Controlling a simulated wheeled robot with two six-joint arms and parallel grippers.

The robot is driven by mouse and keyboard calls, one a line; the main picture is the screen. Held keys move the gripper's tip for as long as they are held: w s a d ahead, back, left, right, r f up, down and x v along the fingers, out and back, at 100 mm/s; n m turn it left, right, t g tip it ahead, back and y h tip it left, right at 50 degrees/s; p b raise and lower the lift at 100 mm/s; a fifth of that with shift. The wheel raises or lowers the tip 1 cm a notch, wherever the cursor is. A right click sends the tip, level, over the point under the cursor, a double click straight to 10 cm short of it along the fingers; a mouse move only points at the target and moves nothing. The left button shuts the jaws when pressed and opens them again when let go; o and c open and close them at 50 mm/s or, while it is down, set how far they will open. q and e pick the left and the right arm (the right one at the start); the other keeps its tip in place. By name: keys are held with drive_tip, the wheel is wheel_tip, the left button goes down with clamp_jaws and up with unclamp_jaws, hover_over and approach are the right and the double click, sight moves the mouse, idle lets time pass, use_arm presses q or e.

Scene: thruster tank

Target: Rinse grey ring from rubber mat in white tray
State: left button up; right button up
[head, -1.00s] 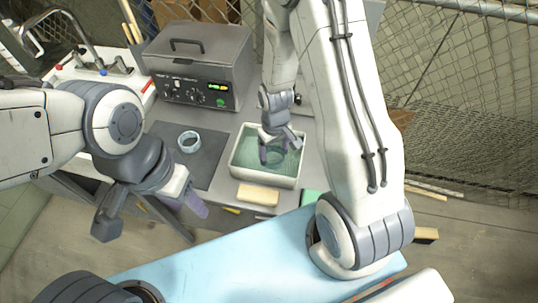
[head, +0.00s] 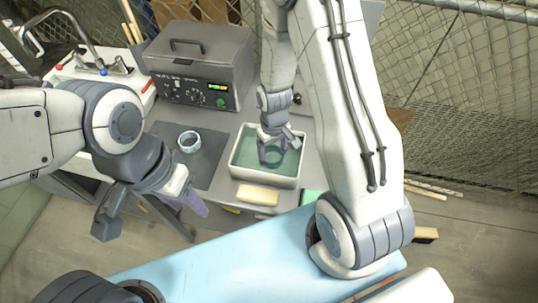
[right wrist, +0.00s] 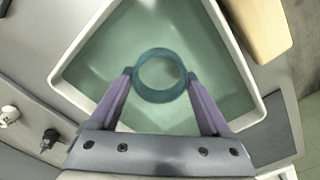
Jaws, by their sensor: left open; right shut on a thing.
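The white tray (head: 238,180) stands on the bench and holds greenish liquid. My right gripper (head: 273,155) reaches down into it. In the right wrist view, the right gripper's purple fingers (right wrist: 160,78) are shut on opposite sides of a ring (right wrist: 160,93), which looks teal and seems to be in the liquid. The tray walls (right wrist: 232,50) surround it, with a gap to each. A pale grey ring (head: 189,141) lies flat on the dark rubber mat (head: 207,170), left of the tray. My left gripper (head: 150,223) is open and empty, in front of the bench at the left.
A grey lidded machine (head: 200,65) stands behind the mat. A sink with a tap (head: 72,40) is at the back left. A tan block (head: 258,194) lies in front of the tray, with a green piece (head: 311,198) to its right. A wire fence (head: 450,90) closes the right side.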

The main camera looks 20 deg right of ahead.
drive_tip(key=shift+d+r, duration=0.1)
wheel_tip(320, 180, up, 8)
drive_tip(key=p, duration=0.7)
drive_tip(key=shift+r, duration=0.2)
idle(1.3)
wheel_tip(320, 180, up, 4)
drive_tip(key=p, duration=0.3)
drive_tip(key=shift+p, duration=0.4)
